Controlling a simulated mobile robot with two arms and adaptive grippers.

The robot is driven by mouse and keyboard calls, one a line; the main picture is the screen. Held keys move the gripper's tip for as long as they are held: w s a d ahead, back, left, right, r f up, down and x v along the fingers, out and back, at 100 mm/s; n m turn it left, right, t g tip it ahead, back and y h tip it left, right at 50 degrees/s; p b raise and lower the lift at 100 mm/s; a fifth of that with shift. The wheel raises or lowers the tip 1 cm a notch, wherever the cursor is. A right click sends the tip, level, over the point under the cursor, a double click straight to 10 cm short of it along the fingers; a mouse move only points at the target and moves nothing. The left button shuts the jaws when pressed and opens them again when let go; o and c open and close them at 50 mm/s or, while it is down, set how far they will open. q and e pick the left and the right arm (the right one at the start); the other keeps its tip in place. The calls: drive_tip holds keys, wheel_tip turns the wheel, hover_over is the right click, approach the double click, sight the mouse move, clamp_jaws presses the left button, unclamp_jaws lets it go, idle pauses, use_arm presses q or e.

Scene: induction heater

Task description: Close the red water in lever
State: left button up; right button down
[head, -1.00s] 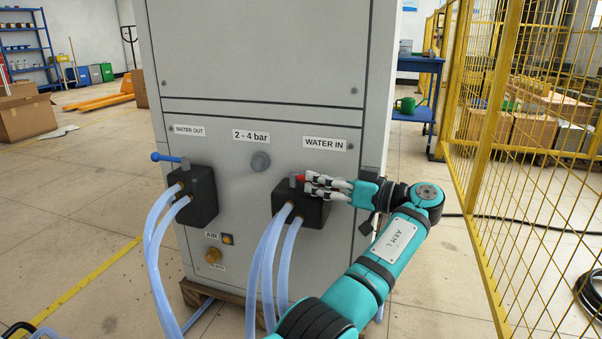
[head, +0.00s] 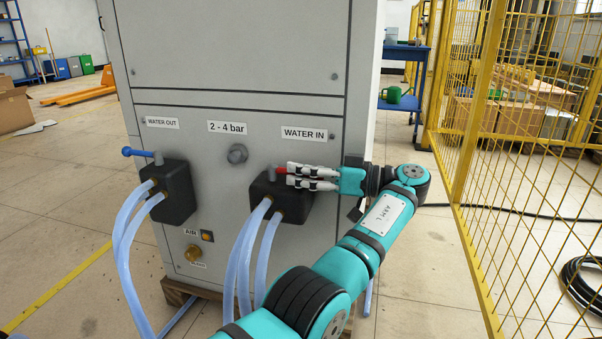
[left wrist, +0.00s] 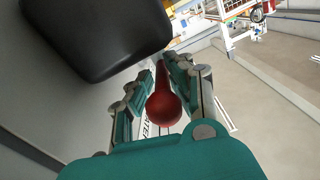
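My right gripper is not in view.
A blue lever (head: 138,152) sits on the WATER OUT block (head: 167,193) at left. Pale hoses (head: 243,258) hang below the valve blocks. A yellow mesh fence (head: 500,130) stands to the right.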

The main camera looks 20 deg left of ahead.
use_arm(q)
drive_tip(key=shift+o, duration=1.2)
drive_tip(key=shift+r, duration=0.1)
drive_tip(key=shift+s, duration=0.1)
drive_tip(key=shift+r, duration=0.15)
wheel_tip(320, 180, up, 10)
drive_tip(key=shift+f, duration=0.1)
